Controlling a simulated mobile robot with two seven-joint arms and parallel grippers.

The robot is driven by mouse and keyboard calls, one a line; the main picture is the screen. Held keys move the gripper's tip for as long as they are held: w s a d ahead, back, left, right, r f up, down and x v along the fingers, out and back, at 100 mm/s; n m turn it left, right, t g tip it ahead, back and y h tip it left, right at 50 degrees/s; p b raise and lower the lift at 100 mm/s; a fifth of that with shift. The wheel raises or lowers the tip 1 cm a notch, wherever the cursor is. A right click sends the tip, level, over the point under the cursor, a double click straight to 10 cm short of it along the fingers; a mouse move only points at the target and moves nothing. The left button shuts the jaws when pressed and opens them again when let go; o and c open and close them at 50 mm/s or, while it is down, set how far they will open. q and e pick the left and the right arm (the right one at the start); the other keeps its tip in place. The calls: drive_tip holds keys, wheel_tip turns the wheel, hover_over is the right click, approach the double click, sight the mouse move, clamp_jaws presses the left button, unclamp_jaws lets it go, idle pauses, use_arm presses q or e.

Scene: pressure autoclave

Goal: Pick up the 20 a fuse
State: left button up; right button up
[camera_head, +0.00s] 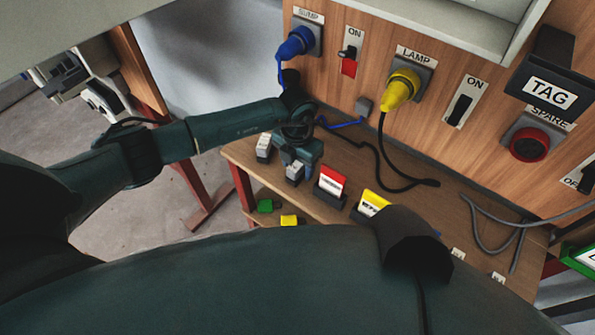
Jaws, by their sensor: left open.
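My left gripper (298,156) is open over the left end of the wooden bench, pointing down. A small pale block with a white top (295,172) is right at its fingers; I cannot tell whether they touch or straddle it. A similar pale block (264,147) stands just left of the gripper. Both may be fuses, but their print is too small to read, so I cannot tell which is the 20 A fuse. My right gripper is not in view.
A red card (332,181) and a yellow card (373,203) stand in black holders on the bench (410,215). Green (265,206) and yellow (289,220) blocks lie lower at the left. Blue (297,43) and yellow (402,88) plugs sit in the panel; cables cross the bench.

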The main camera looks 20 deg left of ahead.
use_arm(q)
drive_tip(key=c, duration=1.1)
